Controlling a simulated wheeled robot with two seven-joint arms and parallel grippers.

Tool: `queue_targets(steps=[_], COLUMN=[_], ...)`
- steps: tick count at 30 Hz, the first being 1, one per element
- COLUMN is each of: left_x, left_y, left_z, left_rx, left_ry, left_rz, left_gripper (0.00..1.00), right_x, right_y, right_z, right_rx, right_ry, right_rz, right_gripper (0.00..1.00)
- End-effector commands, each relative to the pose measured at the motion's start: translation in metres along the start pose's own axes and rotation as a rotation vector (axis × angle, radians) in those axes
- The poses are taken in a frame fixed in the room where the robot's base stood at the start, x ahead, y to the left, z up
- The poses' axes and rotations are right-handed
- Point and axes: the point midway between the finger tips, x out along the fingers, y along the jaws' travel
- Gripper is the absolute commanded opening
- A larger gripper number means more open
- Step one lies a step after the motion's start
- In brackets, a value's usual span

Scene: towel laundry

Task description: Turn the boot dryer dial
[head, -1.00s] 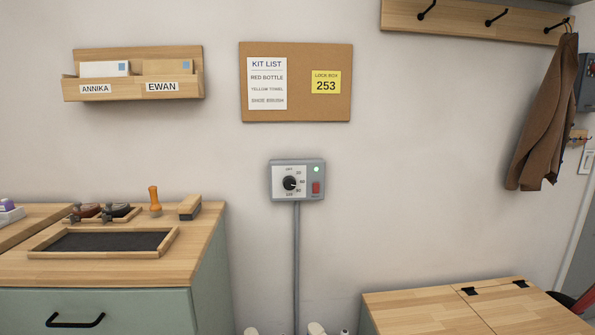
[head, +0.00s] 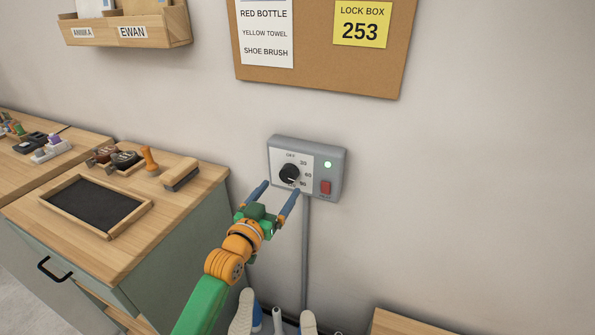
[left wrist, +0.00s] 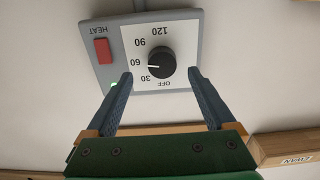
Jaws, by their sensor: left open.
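The boot dryer control box (head: 335,172) is a grey unit on the wall with a white dial plate. Its round black dial (head: 289,174) sits amid the marks OFF, 30, 60, 90 and 120. In the left wrist view, which shows the box upside down, the white pointer on the dial (left wrist: 161,62) points at about 60. My left gripper (head: 280,188) is open and empty, its two blue fingers aimed at the box. In the left wrist view its fingertips (left wrist: 161,74) lie either side of the dial, apart from it. My right gripper is out of view.
A red HEAT switch (head: 325,188) and a lit green lamp (head: 327,164) are on the box's right side. A cable conduit (head: 305,250) runs down from it. A cork board (head: 320,75) hangs above. A cabinet (head: 150,250) with brushes stands left. The wall to the right is clear.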

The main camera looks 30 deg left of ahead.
Motion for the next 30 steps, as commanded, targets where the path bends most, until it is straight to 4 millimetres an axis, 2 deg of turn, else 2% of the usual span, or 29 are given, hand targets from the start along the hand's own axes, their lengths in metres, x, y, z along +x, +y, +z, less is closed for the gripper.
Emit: queue_targets(steps=[3,7,17,20,27,30], left_x=[0.025,0.041,0.049,0.049,0.049,0.049], left_y=[0.0,0.0,0.0,0.0,0.0,0.0], left_z=[-0.001,0.001,0.002,0.002,0.002,0.002], left_rx=[0.001,0.0,0.002,0.002,0.002,-0.001], left_ry=[0.001,-0.001,-0.003,-0.003,-0.003,-0.003], left_rz=[0.0,0.0,0.0,0.0,0.0,0.0], left_gripper=[0.89,0.89,0.89,0.67,0.04,0.03], right_x=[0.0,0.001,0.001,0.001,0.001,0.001], right_y=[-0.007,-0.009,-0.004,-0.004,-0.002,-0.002], right_z=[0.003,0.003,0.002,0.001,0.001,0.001], right_rx=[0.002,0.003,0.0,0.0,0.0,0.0], right_ry=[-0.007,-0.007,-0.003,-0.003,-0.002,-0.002], right_rz=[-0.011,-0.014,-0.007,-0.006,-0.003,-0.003], right_gripper=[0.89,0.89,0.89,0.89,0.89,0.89])
